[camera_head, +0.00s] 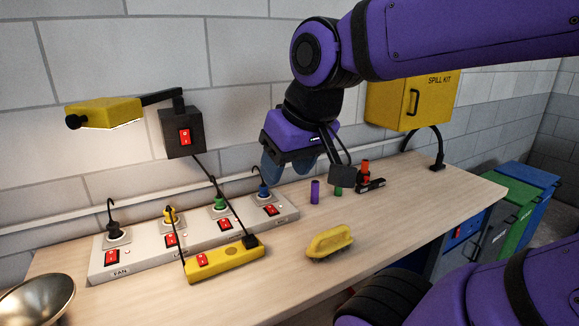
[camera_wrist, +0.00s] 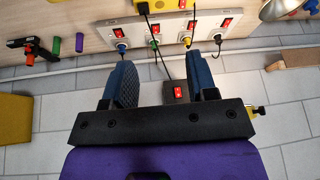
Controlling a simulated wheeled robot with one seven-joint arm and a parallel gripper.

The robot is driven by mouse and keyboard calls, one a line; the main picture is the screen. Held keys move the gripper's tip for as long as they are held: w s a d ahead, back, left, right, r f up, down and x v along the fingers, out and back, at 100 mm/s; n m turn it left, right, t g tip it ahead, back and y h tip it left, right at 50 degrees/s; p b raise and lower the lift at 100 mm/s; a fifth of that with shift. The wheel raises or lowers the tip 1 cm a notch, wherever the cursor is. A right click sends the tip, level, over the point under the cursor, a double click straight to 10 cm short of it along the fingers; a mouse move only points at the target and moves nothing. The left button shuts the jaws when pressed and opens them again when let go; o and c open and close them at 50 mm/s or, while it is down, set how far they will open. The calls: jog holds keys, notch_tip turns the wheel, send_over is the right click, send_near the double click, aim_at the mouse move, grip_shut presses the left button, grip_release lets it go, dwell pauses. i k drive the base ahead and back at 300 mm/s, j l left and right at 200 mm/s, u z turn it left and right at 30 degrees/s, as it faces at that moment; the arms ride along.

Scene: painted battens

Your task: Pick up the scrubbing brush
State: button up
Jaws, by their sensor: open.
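The scrubbing brush (camera_head: 328,242) is yellow with a raised handle and dark bristles underneath. It lies bristles down on the wooden worktop, right of centre in the head view. I cannot make it out clearly in the wrist view. My gripper (camera_head: 288,172) is above the back of the worktop, near the row of sockets, higher than the brush and behind it to the left. In the wrist view its two blue fingers (camera_wrist: 160,72) are spread apart with nothing between them.
A white socket strip (camera_head: 190,240) with several plugs and a yellow power strip (camera_head: 225,262) lie left of the brush. Purple (camera_head: 315,191) and green cylinders and an orange-black tool (camera_head: 367,178) stand behind it. A metal bowl (camera_head: 38,302) sits front left. Worktop around the brush is clear.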

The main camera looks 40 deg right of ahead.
aim_at(326, 242)
jog(key=z, duration=1.05)
